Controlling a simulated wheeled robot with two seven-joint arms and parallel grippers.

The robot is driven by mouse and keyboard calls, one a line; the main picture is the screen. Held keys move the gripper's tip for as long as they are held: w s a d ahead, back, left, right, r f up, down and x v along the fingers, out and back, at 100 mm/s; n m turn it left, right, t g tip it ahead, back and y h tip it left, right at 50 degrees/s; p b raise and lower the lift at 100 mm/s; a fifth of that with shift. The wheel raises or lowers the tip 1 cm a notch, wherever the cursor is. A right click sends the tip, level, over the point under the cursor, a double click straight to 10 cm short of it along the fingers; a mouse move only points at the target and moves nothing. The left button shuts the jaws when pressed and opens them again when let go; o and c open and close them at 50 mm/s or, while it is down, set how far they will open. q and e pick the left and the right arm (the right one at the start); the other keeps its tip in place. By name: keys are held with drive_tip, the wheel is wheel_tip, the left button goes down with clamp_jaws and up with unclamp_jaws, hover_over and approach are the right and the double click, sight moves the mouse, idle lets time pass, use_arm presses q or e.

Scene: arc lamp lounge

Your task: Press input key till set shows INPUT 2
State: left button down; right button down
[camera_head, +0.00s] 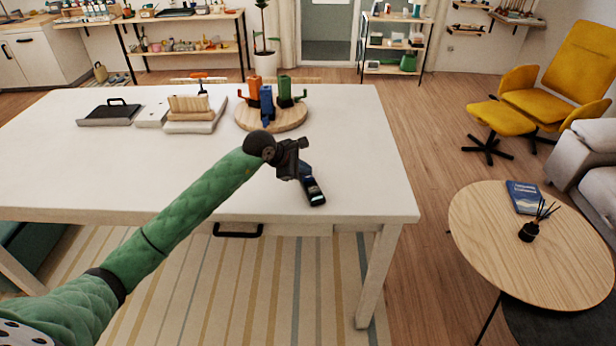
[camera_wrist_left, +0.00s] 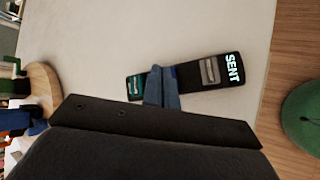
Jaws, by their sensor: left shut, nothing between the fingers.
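A dark handset (camera_head: 315,192) lies on the white table near its front edge, right of the middle. In the left wrist view the handset (camera_wrist_left: 205,73) shows bright SENT lettering at its right end, a grey key (camera_wrist_left: 210,70) beside that, and a small teal patch (camera_wrist_left: 137,86) at its left end, with text too small to read. My left gripper (camera_wrist_left: 162,70) is shut and empty, its blue fingertips over the middle of the handset. I cannot tell whether they touch it. The left gripper also shows in the head view (camera_head: 304,170). No set reading INPUT 2 is visible. My right gripper is out of view.
The white table (camera_head: 110,170) has a round wooden board (camera_head: 285,126) with orange, blue and green items behind the gripper. Flat grey and white items (camera_head: 190,125) stand back left. A round coffee table (camera_head: 480,225) is at right. The table's front left is clear.

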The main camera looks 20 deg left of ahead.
sight(305, 178)
use_arm(q)
drive_tip(key=shift+r, duration=0.15)
drive_tip(key=shift+r+p, duration=0.4)
drive_tip(key=shift+r, duration=2.05)
